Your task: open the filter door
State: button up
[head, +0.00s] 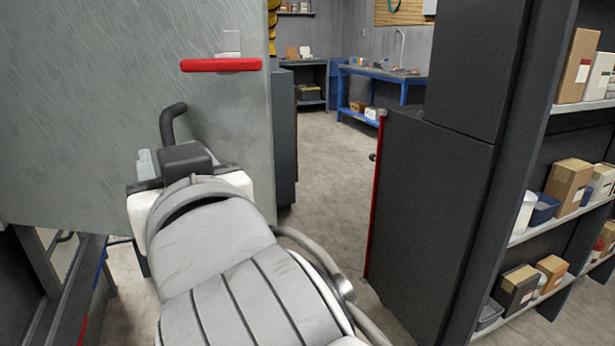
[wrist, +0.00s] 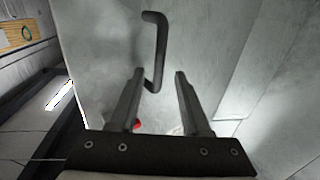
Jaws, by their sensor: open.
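A large scratched grey metal panel (head: 80,110), which looks like the filter door, fills the left of the head view. It also shows in the wrist view (wrist: 215,50). A dark bent bar handle (head: 172,122) stands out from it. In the wrist view this handle (wrist: 158,45) is upright, and its lower end shows between my fingers. My gripper (wrist: 159,73) is open, with one finger to each side of the handle's lower part. Whether the fingers reach around it or stop short, I cannot tell. In the head view my arm hides most of the gripper.
A red bar handle (head: 221,65) on a pale mount sits higher on the panel. A dark cabinet (head: 430,210) with a red edge and a shelf rack with boxes (head: 568,185) stand at right. Between is open floor (head: 325,190), with a blue-framed bench (head: 380,75) beyond.

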jog(key=p+v, duration=0.2)
jog(key=v, duration=1.1)
jog(key=shift+s, duration=0.25)
jog(key=shift+d, duration=0.1)
jog(key=shift+s, duration=0.1)
